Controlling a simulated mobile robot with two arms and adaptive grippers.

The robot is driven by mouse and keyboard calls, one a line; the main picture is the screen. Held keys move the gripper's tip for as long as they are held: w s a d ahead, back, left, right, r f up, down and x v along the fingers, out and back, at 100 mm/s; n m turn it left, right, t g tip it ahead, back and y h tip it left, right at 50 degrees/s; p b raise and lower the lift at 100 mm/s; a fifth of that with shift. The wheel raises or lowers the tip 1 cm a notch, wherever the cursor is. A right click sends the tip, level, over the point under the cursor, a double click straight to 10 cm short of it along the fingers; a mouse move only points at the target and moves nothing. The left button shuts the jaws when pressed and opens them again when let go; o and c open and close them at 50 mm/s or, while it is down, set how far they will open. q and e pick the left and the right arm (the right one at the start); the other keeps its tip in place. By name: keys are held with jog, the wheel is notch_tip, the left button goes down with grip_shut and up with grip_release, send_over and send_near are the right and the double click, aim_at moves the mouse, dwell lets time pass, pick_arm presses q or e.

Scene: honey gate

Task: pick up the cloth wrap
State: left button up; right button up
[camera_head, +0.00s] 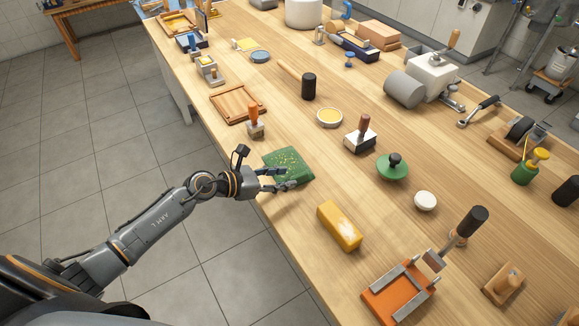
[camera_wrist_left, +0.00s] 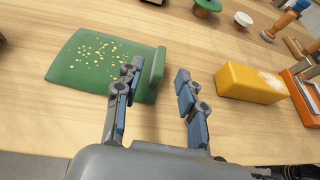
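The cloth wrap (camera_head: 287,160) is a green sheet with yellow specks, lying on the wooden table near its left edge. In the left wrist view the cloth wrap (camera_wrist_left: 92,62) lies at the left, with a raised or folded green edge on its right side. My left gripper (camera_head: 283,179) is at the near side of the cloth. Its fingers are spread apart in the wrist view (camera_wrist_left: 156,76), the left finger overlapping the cloth and the right finger over bare wood. The folded edge shows between them, and I see no grip on it. My right gripper is not in view.
A yellow block (camera_head: 340,225) lies to the right of my left gripper. A small stamp with an orange handle (camera_head: 254,120) stands just beyond the cloth. An orange frame (camera_head: 398,292) is near the front. Bare wood separates the cloth and block.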

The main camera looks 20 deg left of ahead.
aim_at(295, 177)
pick_arm(q)
jog(key=p+x, duration=0.1)
jog(key=x, duration=0.5)
jog(key=shift+s, duration=0.1)
grip_shut()
